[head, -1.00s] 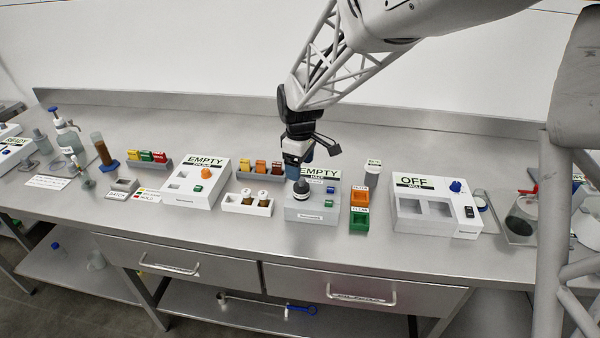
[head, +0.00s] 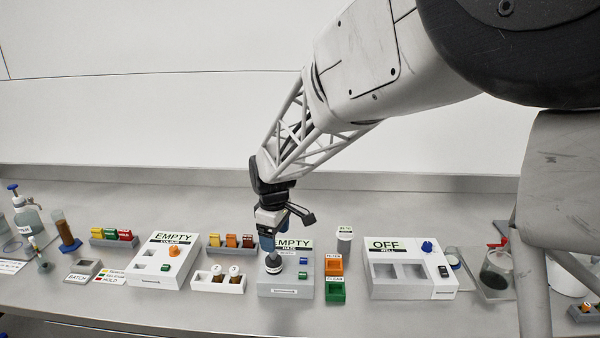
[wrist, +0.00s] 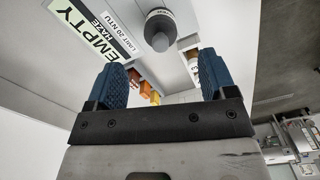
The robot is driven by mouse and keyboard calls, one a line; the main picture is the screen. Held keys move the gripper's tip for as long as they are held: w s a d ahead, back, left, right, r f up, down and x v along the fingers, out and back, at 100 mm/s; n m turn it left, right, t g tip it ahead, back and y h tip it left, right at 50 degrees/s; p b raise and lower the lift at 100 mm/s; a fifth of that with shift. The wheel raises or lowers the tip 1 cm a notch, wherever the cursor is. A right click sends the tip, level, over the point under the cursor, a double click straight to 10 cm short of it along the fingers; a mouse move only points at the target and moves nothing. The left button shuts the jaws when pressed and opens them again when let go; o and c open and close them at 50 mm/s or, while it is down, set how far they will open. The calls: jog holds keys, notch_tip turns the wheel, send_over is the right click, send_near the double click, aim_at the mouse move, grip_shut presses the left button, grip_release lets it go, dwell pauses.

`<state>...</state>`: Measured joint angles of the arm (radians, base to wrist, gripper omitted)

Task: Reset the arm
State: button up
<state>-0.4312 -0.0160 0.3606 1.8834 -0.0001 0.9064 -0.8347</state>
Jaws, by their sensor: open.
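My arm comes in from the upper right of the head view and bends down to the bench. My gripper (head: 268,243) hangs just above the grey haze unit (head: 285,291), whose label reads EMPTY. In the wrist view my gripper (wrist: 162,75) is open, with its two blue fingers apart and nothing between their tips. A dark-capped round piece (head: 273,262) stands on the haze unit below the fingers. It also shows in the wrist view (wrist: 160,30), beyond the fingertips; I cannot tell the exact gap.
The white colour unit (head: 160,275) and a white two-vial holder (head: 218,284) stand to the left. Open space lies above the bench.

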jog(key=s+d+r+m+t, duration=0.1)
jog(key=s+d+r+m, duration=0.4)
jog(key=s+d, duration=0.65)
jog(key=s+d+r+m+t, duration=0.1)
jog(key=s+d+r+m, duration=0.45)
jog(key=s+d, duration=0.55)
jog(key=s+d+f+m, duration=0.1)
jog(key=s+d+m, duration=0.3)
jog(key=s, duration=0.5)
jog(key=shift+s+d+t, duration=0.3)
jog(key=shift+s+d, duration=0.1)
jog(key=shift+d, duration=0.75)
